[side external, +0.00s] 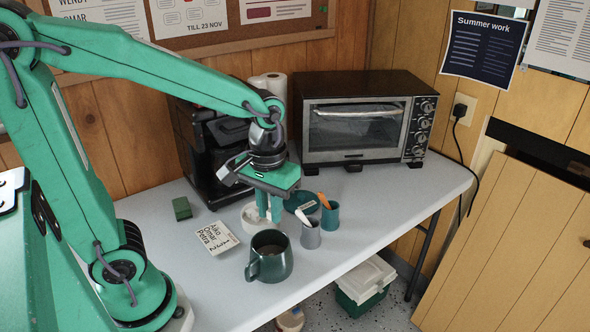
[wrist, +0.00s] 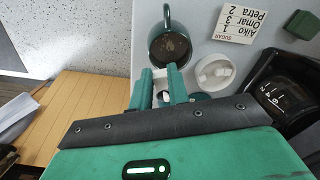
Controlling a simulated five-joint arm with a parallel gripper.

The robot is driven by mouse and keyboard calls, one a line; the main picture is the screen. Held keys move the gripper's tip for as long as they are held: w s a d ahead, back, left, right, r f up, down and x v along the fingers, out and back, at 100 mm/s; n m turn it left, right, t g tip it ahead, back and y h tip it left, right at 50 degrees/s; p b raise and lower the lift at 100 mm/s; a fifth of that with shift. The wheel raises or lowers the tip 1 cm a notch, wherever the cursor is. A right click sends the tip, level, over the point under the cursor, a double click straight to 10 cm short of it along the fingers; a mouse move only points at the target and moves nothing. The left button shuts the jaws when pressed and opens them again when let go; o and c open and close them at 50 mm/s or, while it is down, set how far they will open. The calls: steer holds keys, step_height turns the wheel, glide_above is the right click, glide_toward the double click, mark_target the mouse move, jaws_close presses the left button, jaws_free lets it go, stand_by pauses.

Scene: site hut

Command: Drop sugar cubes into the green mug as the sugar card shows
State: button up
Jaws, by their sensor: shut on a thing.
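The dark green mug (side external: 268,262) stands upright near the table's front edge, handle to the left. In the wrist view the mug (wrist: 153,45) holds a dark drink with pale flecks on top. The white sugar bowl (side external: 247,222) is behind it; in the wrist view the bowl (wrist: 228,72) holds white cubes. The sugar card (side external: 216,238) lies left of the bowl and reads Aiko 1, Omar 3, Petra 2. My gripper (side external: 269,217) points down above the table by the bowl's right side. It is shut on a small white thing, probably a sugar cube, mostly hidden by the fingers.
A grey cup (side external: 311,240) and a teal cup (side external: 330,220) with an orange stick stand close on the right. A green block (side external: 182,208) lies left. A coffee machine and a toaster oven (side external: 358,115) stand at the back.

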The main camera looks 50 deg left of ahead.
steer(key=shift+f, duration=1.75)
steer(key=o, duration=0.7)
steer(key=shift+r, duration=0.15)
steer(key=shift+r, duration=3.75)
